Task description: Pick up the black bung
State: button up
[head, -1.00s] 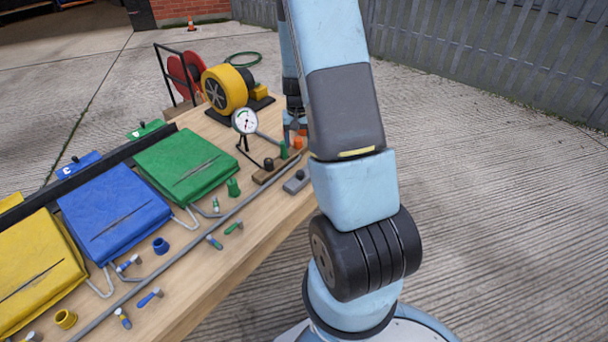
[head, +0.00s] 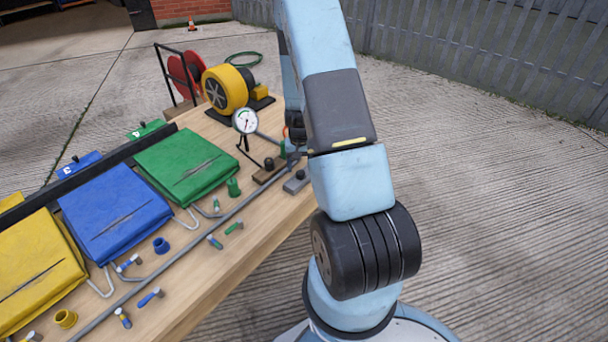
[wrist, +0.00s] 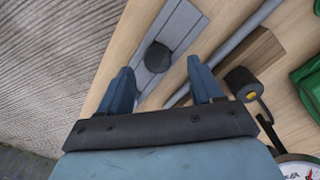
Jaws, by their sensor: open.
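The black bung (wrist: 158,57) shows in the wrist view as a dark round top. It sits on a grey metal block (wrist: 180,30) near the edge of the wooden bench. In the head view the bung (head: 300,174) is a small dark knob on the grey block (head: 296,185). My gripper (wrist: 160,68) is open and empty, its two blue fingers apart. In the wrist view the bung appears between and just beyond the fingertips, with no contact seen. In the head view my arm hides much of the gripper.
A wooden block with a black, yellow-centred cylinder (wrist: 243,83) and a grey rail (wrist: 222,52) lie right of the bung. The dial gauge (head: 245,121) stands close by. Green (head: 186,165), blue (head: 114,212) and yellow (head: 35,270) fabric pieces fill the bench.

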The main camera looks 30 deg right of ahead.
aim_at(301, 177)
jog(key=shift+f, duration=1.4)
jog(key=shift+c, duration=0.4)
jog(key=c, duration=1.1)
